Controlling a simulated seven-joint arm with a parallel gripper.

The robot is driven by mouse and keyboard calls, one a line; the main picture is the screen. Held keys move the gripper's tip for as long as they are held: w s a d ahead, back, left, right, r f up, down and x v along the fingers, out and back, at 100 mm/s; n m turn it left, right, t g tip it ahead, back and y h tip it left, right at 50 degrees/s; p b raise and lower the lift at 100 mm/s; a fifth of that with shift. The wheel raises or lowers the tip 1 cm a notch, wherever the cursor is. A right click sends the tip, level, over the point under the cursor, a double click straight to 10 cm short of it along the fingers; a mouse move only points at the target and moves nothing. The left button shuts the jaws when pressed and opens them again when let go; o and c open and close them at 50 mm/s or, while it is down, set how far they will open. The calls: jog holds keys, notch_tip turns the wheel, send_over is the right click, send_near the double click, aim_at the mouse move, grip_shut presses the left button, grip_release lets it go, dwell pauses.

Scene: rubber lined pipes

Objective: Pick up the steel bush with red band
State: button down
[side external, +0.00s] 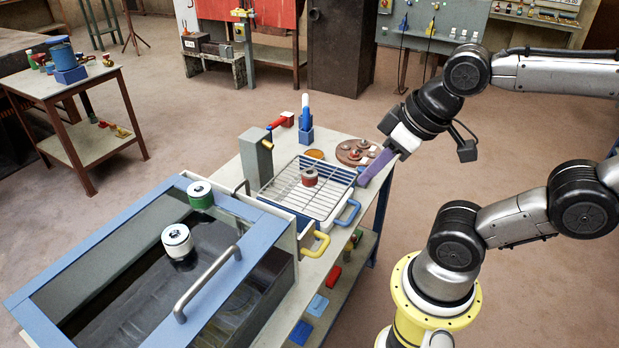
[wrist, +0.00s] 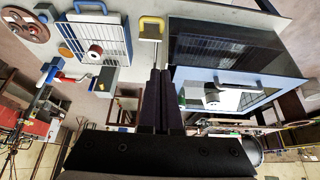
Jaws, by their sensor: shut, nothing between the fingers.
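The steel bush with red band (side external: 310,177) sits upright on a wire rack in a shallow tray (side external: 345,172). In the wrist view the bush (wrist: 95,51) shows small, left of my fingers, on the same rack. My gripper (side external: 363,181) has purple fingers, which are pressed together and empty. In the side view it is to the right of the bush, over the tray's right edge, apart from the bush. In the wrist view the shut fingertips (wrist: 160,70) point up the picture between the tray and the tank.
A blue-rimmed tank (side external: 95,245) of dark liquid stands left of the tray. A green-banded bush (side external: 200,194) and a white-topped bush (side external: 177,240) are there. A grey upright block (side external: 256,158) stands beside the rack. A brown round plate (side external: 356,152) lies behind the tray.

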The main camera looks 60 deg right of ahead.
jog(key=c, duration=1.6)
grip_release()
jog(key=shift+c, duration=0.4)
grip_release()
